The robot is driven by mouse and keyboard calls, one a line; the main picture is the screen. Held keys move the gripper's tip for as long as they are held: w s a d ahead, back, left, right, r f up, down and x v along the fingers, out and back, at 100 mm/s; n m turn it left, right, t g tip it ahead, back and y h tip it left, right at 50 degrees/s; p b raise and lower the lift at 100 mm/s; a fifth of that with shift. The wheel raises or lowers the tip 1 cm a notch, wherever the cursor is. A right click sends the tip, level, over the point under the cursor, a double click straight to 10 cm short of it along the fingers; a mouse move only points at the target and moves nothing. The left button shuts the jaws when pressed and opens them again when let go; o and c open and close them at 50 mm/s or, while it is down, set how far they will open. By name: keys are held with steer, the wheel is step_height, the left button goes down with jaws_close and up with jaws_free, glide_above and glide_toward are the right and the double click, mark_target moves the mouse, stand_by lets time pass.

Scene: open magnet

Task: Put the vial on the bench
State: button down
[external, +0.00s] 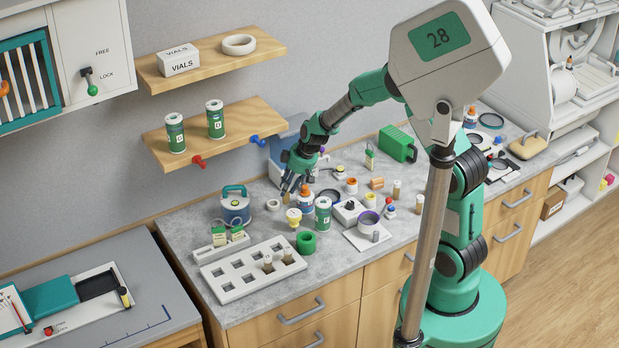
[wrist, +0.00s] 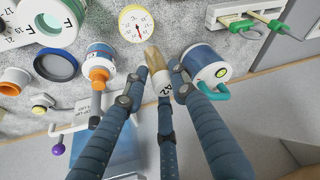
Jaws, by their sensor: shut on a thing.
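My gripper (external: 289,192) is over the back part of the grey bench (external: 190,228). In the wrist view its three dark blue fingers (wrist: 160,80) are closed around a small vial (wrist: 162,88) with a tan top and a white label with dark marks. The tan top points away from the palm, toward the bench. I cannot tell from the wrist view how far the vial is above the bench. The vial is not clearly visible in the external view, hidden by the fingers.
A blue-and-white canister with a teal handle (external: 236,208) stands left of my gripper, close to the fingers in the wrist view (wrist: 205,65). A round dial (wrist: 135,24) lies ahead of the vial. A white slotted tray (external: 225,287) holds some vials. Jars crowd the right side.

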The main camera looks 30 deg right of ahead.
steer(key=s+a+n+g+y+p, duration=0.15)
steer(key=s+a, duration=0.35)
steer(key=a, duration=1)
steer(key=s+a+n+p, duration=0.1)
steer(key=s+a+n, duration=0.25)
steer(key=a, duration=1.25)
steer(key=s+a+f+n+p, duration=0.2)
steer(key=s+a+n, duration=0.1)
steer(key=s+a, duration=1.6)
steer(key=shift+g, duration=0.55)
steer(key=x, duration=0.4)
steer(key=shift+w+d+f, duration=0.2)
steer(key=shift+w+f, duration=0.15)
steer(key=shift+f, duration=0.15)
steer(key=w+a+f+p, duration=0.1)
steer(key=w+a+p, duration=0.3)
steer(key=w+a, duration=0.5)
steer(key=a, duration=0.4)
steer(key=shift+f, duration=0.25)
steer(key=shift+a+f, duration=0.1)
